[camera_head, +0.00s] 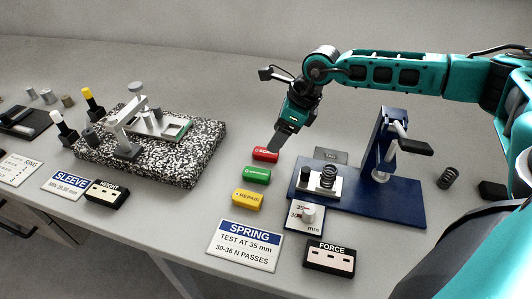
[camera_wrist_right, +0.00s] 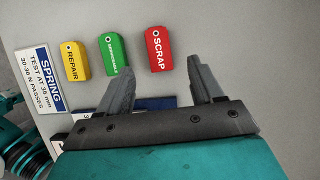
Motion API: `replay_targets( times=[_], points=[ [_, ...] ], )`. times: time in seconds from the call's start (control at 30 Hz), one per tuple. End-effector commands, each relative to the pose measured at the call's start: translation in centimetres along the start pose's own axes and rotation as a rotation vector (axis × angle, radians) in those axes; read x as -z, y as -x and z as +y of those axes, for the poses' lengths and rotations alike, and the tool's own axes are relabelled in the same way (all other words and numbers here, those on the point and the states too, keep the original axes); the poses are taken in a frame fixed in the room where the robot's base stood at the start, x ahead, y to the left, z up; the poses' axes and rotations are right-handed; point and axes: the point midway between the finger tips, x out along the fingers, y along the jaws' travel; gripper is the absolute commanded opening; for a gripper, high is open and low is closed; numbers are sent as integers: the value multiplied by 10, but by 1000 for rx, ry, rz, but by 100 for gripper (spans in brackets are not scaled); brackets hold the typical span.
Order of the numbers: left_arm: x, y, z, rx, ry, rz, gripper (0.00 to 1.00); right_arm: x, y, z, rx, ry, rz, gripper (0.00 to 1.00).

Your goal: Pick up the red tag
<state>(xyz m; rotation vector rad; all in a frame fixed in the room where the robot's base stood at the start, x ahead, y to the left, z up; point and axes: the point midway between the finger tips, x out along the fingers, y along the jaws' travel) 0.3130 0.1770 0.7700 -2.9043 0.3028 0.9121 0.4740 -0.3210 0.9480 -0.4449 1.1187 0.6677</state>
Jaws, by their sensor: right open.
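The red tag (camera_head: 265,154), marked SCRAP, lies flat on the table at the far end of a row of tags. My right gripper (camera_head: 275,143) is just above and behind it in the head view. In the right wrist view the red tag (camera_wrist_right: 159,49) lies beyond and between the two fingertips of the right gripper (camera_wrist_right: 160,78). The fingers are apart and nothing is between them. A gap shows between the fingertips and the tag. My left gripper is not in either view.
A green tag (camera_head: 257,175) and a yellow REPAIR tag (camera_head: 247,199) lie nearer than the red one. A blue spring test stand (camera_head: 400,195) stands to the right. A speckled plate (camera_head: 200,155) with a gauge is to the left. Bare table lies behind the tags.

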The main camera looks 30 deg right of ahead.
Motion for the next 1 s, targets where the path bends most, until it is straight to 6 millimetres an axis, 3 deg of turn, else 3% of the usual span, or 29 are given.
replay_targets(
  times=[0.17, 0.43, 0.73, 1.0],
  points=[
    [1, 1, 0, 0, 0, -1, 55, 0, -13, 0, 0, 0, 1, 66],
    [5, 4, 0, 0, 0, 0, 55, 0, -51, 2, 0, 0, 1, 66],
    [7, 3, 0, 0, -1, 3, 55, 0, -58, 2, 1, 0, 0, 66],
    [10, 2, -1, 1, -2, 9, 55, 1, -58, 2, 1, 0, 0, 42]
  ],
)
